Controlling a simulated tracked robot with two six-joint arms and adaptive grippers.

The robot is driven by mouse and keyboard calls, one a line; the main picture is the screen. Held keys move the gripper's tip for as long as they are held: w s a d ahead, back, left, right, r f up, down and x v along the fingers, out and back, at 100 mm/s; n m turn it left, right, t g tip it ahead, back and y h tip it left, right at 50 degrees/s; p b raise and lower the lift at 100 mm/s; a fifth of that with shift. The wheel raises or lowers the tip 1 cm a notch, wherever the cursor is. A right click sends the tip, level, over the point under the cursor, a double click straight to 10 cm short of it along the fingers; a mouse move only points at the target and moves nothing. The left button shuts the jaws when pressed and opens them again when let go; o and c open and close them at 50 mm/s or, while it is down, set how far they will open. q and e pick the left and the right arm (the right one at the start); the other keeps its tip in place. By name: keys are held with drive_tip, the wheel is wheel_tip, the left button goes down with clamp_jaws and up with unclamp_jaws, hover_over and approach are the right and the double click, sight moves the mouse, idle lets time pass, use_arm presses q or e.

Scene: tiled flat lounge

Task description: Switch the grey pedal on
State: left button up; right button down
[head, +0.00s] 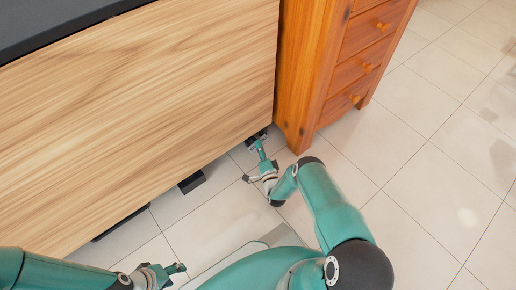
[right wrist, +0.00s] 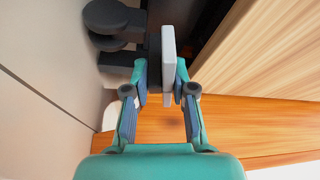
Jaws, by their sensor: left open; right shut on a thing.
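The grey pedal (right wrist: 168,58) is a light grey flat plate, seen edge-on between the fingers of my right gripper (right wrist: 161,82) in the right wrist view. That gripper is shut on it; one finger lies close against the plate. In the head view my right gripper (head: 259,146) reaches down to the gap at the lower right corner of the wood-panelled counter, where the pedal cannot be made out clearly. My left gripper (head: 178,269) is open and empty, low over the floor at the bottom.
The wooden counter panel (head: 140,110) stands ahead, with a dark foot (head: 191,182) under it. An orange wooden drawer unit (head: 330,70) stands close right of my right gripper. Dark rounded parts (right wrist: 108,18) lie beside the pedal. Tiled floor (head: 430,170) is clear to the right.

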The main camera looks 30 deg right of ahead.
drive_tip(key=c, duration=1)
unclamp_jaws()
drive_tip(key=shift+f, duration=0.15)
drive_tip(key=shift+o, duration=0.2)
